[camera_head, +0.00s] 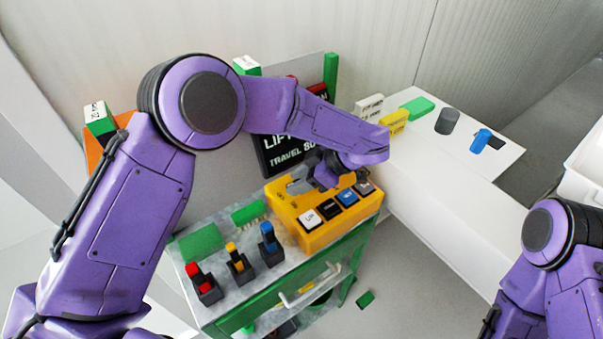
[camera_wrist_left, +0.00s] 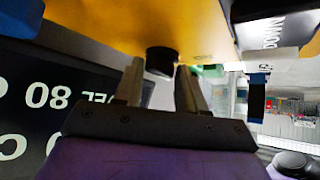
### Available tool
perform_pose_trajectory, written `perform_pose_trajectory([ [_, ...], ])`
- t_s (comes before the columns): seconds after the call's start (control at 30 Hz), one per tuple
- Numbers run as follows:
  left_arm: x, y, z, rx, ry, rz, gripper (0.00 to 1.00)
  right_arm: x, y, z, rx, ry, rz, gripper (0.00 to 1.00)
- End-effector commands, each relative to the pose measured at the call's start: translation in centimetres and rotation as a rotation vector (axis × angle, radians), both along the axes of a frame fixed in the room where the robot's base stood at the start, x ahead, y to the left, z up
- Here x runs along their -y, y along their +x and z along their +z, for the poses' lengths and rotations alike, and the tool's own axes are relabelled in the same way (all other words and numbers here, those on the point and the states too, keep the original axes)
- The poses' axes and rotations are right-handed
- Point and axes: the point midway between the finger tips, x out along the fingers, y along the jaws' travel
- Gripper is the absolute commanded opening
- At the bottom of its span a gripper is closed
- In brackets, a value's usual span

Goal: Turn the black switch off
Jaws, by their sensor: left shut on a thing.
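A yellow control box (camera_head: 300,235) stands on the bench. My left gripper (camera_head: 301,186) reaches over its top from behind in the head view, and its hand hides the black switch there. In the left wrist view the black switch (camera_wrist_left: 162,60) is a round dark knob on the yellow face of the box (camera_wrist_left: 120,25). It sits between the fingertips of my left gripper (camera_wrist_left: 160,82), which is shut on it. The switch's turned position cannot be read. My right arm shows at the right edge of the head view; its gripper is out of view.
White, black and blue push buttons (camera_head: 347,197) line the box front. Small red, yellow and blue levers (camera_head: 239,262) stand left of it. A dark sign (camera_head: 280,155) is close behind. A white table (camera_head: 440,185) with small blocks and cylinders is at the right.

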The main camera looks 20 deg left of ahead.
Motion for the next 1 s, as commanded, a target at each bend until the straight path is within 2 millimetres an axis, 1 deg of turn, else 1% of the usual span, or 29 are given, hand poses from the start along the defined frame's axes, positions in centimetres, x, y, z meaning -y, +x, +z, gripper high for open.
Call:
perform_pose_trajectory([
  [0.03, -0.2, 0.1, 0.8, 0.003, 0.001, -0.044, 0.10, 0.0, 0.0, 1.2, 0.000, 0.000, 0.000, 0.49],
  [0.2, -0.1, -0.1, 0.8, 0.001, 0.001, -0.209, 0.13, 0.0, 0.0, 3.1, 0.000, 0.000, 0.000, 0.49],
  [0.5, 0.0, -0.5, 0.6, -0.002, -0.001, -0.486, 0.14, 0.0, 0.0, 6.0, 0.000, 0.000, 0.000, 0.49],
  [0.7, 0.0, -0.7, 0.4, -0.003, -0.001, -0.632, 0.14, 0.0, 0.0, 7.4, 0.000, 0.000, 0.000, 0.49],
  [1.0, -0.2, -0.8, 0.2, -0.002, -0.002, -0.763, 0.12, 0.0, 0.0, 8.5, 0.000, 0.000, 0.000, 0.49],
])
